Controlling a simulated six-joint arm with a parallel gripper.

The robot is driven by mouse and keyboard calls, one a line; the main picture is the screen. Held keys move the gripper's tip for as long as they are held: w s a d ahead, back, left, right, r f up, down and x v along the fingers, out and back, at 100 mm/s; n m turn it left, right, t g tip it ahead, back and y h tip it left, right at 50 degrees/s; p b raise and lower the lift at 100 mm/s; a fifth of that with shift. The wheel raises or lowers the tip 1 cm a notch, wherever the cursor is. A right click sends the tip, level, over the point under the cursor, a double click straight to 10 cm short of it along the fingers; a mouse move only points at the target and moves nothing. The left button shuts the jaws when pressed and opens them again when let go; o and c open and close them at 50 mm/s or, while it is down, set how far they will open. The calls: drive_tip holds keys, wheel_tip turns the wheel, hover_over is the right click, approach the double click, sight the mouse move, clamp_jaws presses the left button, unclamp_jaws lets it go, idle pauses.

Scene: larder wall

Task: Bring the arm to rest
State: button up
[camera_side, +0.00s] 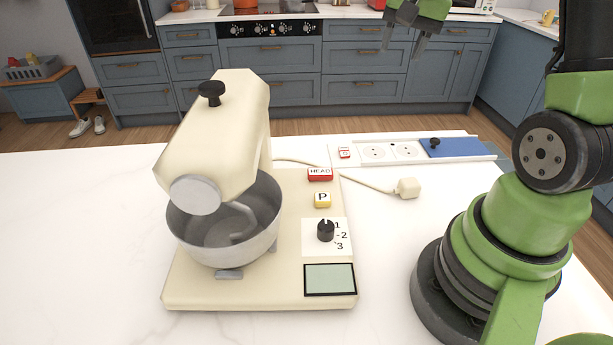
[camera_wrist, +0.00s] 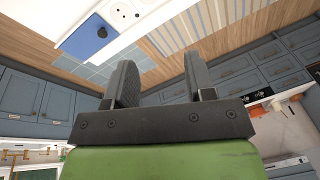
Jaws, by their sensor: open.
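My gripper (camera_side: 405,33) is at the top of the side view, raised well above the white counter, with its fingers pointing down and apart. In the wrist view my gripper (camera_wrist: 160,80) shows two dark fingers spread apart with nothing between them. It touches nothing. My green arm rises from its base at the right of the side view.
A cream stand mixer (camera_side: 230,130) with a steel bowl (camera_side: 225,235) stands on the counter (camera_side: 80,240). An unplugged white plug (camera_side: 407,188) lies right of it. A socket strip (camera_side: 375,152) with a blue cover (camera_side: 455,147) lies behind; the cover also shows in the wrist view (camera_wrist: 88,38).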

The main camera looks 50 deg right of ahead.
drive_tip(key=s+a+r+n+t, duration=0.1)
drive_tip(key=s+a+r+n, duration=0.15)
drive_tip(key=a, duration=0.45)
drive_tip(key=s+a+r+n+t, duration=0.1)
drive_tip(key=a+r+n, duration=0.1)
drive_tip(key=a+r, duration=0.3)
drive_tip(key=s+a+f+n+t+y, duration=0.1)
drive_tip(key=s+a+n+t+y, duration=0.1)
drive_tip(key=s+a, duration=0.6)
drive_tip(key=shift+s+a+f+n+t+y, duration=0.3)
drive_tip(key=shift+s+a+f+n+y, duration=0.15)
drive_tip(key=shift+a+n, duration=0.75)
